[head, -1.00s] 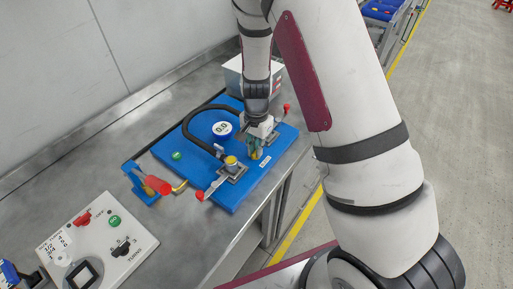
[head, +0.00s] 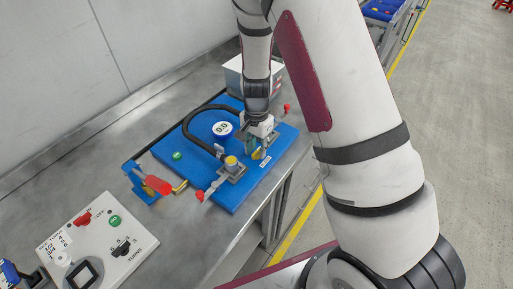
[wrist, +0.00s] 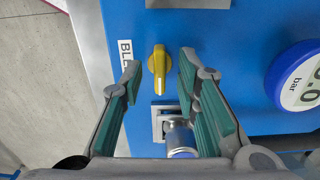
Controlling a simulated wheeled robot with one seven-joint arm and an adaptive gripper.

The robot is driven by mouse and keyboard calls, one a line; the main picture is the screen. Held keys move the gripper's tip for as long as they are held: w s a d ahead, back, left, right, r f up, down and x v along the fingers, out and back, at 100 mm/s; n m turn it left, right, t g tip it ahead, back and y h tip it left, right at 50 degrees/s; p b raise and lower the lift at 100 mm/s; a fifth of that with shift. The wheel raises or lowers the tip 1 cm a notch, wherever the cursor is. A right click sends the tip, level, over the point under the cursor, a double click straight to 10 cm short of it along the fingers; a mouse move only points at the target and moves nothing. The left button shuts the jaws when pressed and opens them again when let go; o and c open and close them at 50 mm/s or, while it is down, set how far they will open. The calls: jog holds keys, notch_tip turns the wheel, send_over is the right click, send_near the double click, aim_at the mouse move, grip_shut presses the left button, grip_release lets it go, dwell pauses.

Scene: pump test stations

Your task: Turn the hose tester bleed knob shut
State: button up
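The yellow bleed knob (wrist: 158,66) stands on the blue tester board, beside a white label that shows "BLE". Its long grip runs up and down the wrist picture, with a pale line on its lower part. My gripper (wrist: 159,74) is open, with a teal-padded finger on each side of the knob and gaps between. I cannot tell whether the fingertips reach down to its height. In the head view my gripper (head: 259,150) is over the right part of the blue board (head: 228,196), and only a bit of the yellow knob (head: 256,154) shows.
A round gauge (head: 222,129) reading 0.0 and a black hose (head: 190,122) are left of my gripper. A metal fitting (wrist: 179,135) sits close below the knob in the wrist view. Red levers (head: 199,195) and a red handle (head: 157,185) stand leftward; a control panel (head: 95,240) is nearer.

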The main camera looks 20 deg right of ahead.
notch_tip(320, 180, up, 12)
dwell(0.4)
jog(key=shift+f, duration=0.1)
notch_tip(320, 180, up, 17)
jog(key=n+t+y, duration=0.1)
jog(key=n+t, duration=0.2)
jog(key=n, duration=0.3)
send_over(256, 151)
jog(key=s, duration=1)
jog(key=s+r+n+t+h, duration=0.1)
jog(key=s+r+n, duration=0.4)
jog(key=s, duration=0.7)
jog(key=shift+d+r+t, duration=0.2)
jog(key=shift+r+t, duration=0.3)
jog(key=shift+t, duration=0.3)
